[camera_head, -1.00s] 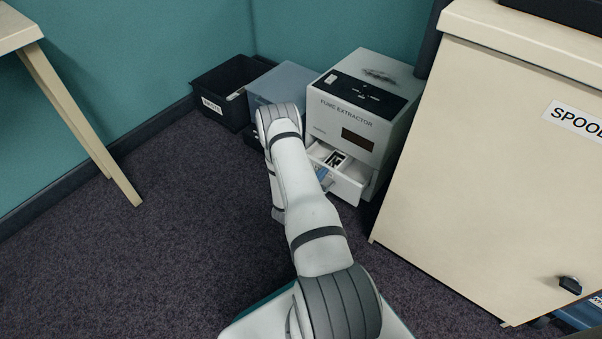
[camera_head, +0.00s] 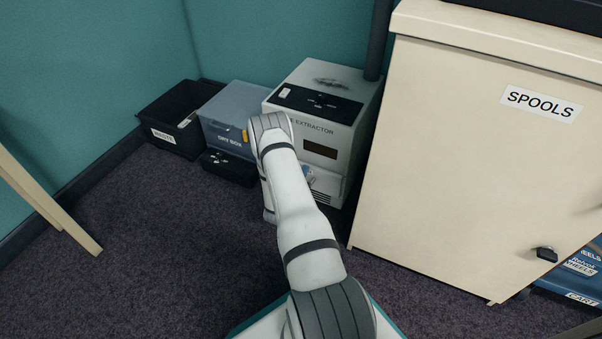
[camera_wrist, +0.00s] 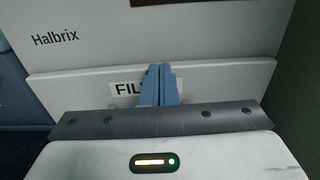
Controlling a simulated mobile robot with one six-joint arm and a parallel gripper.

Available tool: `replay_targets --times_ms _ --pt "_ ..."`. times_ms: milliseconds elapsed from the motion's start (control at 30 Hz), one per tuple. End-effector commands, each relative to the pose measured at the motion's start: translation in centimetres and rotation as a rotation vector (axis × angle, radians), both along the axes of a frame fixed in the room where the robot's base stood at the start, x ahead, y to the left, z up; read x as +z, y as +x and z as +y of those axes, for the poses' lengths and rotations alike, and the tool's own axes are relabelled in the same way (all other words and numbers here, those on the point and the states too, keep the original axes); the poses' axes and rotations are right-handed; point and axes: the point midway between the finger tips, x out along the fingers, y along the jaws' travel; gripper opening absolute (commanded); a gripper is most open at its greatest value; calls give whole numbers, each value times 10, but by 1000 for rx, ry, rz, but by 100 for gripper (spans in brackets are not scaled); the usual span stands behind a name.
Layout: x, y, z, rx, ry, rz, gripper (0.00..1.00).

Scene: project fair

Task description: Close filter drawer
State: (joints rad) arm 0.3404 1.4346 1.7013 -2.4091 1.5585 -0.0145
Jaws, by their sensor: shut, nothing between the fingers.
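The white fume extractor (camera_head: 326,125) stands on the floor against the back wall. Its filter drawer (camera_head: 328,187) is at the lower front, partly hidden behind my arm; no open inside shows. In the wrist view the drawer front (camera_wrist: 225,88) fills the middle, with a label partly covered by my fingers. The drawer front looks flush or nearly flush with the body above it; a small gap cannot be ruled out. My gripper (camera_wrist: 160,70) is shut and empty, its blue fingers together against or just before the drawer front. In the head view my gripper (camera_head: 307,174) is mostly hidden by my arm.
A blue-grey dry box (camera_head: 228,125) and a black waste bin (camera_head: 172,128) stand left of the extractor. A cream SPOOLS cabinet (camera_head: 460,160) stands close on the right. Carpet (camera_head: 170,250) at the left front is clear.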

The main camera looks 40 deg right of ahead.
Motion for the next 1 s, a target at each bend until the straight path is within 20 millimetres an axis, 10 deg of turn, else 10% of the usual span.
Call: replay_targets --times_ms 267,1000 --pt "6 3 4 -2 0 -16 0" --pt "3 -59 122 0 -3 -3 0"
